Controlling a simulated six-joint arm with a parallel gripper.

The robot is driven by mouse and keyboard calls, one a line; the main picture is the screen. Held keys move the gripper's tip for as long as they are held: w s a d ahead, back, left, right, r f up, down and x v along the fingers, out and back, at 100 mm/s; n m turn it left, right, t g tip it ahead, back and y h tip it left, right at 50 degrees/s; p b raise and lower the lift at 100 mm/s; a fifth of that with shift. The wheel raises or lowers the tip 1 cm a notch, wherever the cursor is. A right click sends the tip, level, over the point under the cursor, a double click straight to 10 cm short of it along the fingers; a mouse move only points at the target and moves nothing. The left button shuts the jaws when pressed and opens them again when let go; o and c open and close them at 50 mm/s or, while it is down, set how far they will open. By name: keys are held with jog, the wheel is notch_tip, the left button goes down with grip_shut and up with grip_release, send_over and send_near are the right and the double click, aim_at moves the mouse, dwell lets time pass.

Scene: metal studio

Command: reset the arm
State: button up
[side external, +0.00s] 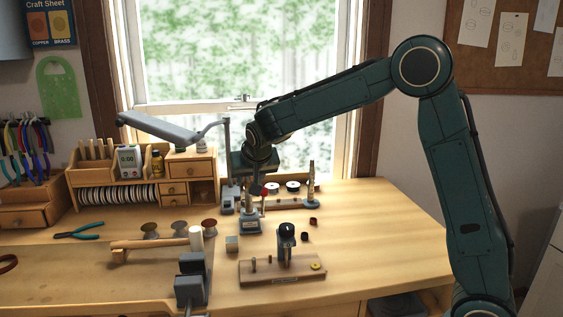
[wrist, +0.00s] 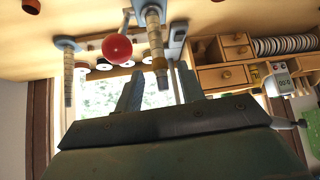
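My gripper (side external: 257,186) hangs from my dark green arm over the back middle of the bench, pointing down, just above or in front of a small grey press (side external: 250,222) with a red knob. In the wrist view, my gripper (wrist: 160,92) shows two grey fingers apart, with a clear gap between them. A tapered, marked rod (wrist: 155,45) appears in line with that gap; I see no sign of it being gripped. The red knob (wrist: 117,48) shows near the fingers in the wrist view. How far the fingertips are from the press is hard to tell.
A grey lamp arm (side external: 165,128) reaches close to my wrist at left. The bench's right side is clear.

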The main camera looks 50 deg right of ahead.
jog(key=shift+x, duration=0.75)
jog(key=c, duration=0.7)
jog(key=shift+c, duration=0.4)
jog(key=shift+r, duration=0.1)
jog(key=shift+r, duration=0.9)
jog(key=shift+r, duration=0.15)
jog(key=shift+r, duration=0.9)
